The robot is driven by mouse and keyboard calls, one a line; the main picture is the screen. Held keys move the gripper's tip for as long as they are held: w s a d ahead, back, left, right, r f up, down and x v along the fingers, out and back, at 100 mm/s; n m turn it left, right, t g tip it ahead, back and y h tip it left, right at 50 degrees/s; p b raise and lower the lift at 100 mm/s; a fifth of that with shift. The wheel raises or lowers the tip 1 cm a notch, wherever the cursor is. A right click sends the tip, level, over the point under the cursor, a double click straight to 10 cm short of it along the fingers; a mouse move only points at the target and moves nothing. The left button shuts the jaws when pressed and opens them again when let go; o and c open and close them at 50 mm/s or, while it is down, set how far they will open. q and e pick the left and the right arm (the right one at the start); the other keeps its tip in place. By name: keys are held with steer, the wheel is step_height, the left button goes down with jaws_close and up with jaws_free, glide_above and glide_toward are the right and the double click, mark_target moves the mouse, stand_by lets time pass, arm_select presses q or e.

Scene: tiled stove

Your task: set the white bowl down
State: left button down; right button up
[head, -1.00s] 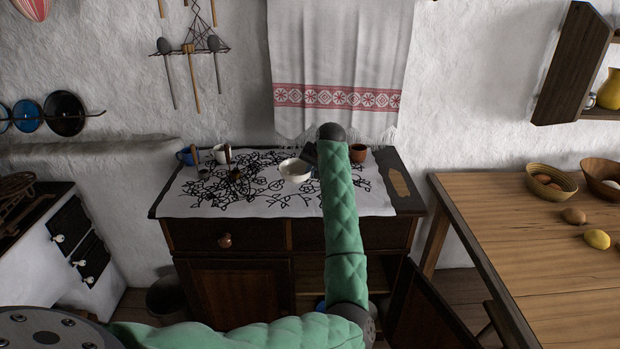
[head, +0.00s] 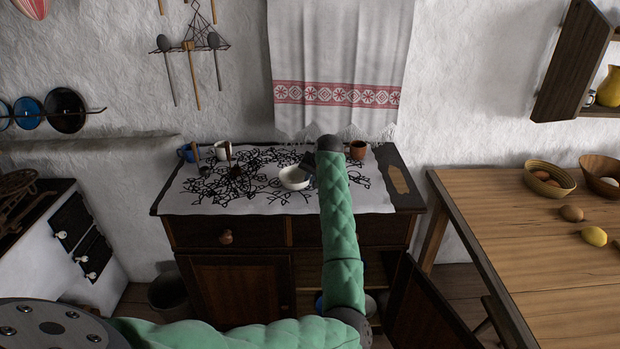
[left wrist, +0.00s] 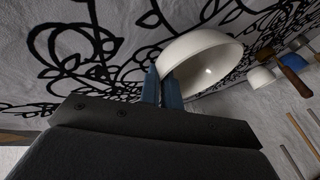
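The white bowl (head: 293,178) is over the patterned cloth (head: 250,200) on the dark cabinet, near the middle of its top. In the left wrist view the bowl (left wrist: 202,58) is tilted in the picture, with its opening to the right. My left gripper (head: 310,161) comes from behind the green arm, which hides part of it. In the left wrist view its two blue-grey fingers (left wrist: 163,88) are close together on the bowl's rim. The bowl is at or just above the cloth; I cannot tell if it touches. My right gripper is not in view.
A blue mug (head: 186,153), a white mug (head: 222,150) and a brown mug (head: 357,149) stand along the cabinet's back. Dark utensils stand near the white mug. The cloth's front is clear. A wooden table (head: 520,240) with baskets is at right.

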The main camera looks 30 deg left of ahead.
arm_select(q)
steer(key=c, duration=1.8)
jaws_free()
steer(key=shift+o, duration=0.9)
steer(key=shift+d+r, duration=0.1)
steer(key=shift+r, duration=0.05)
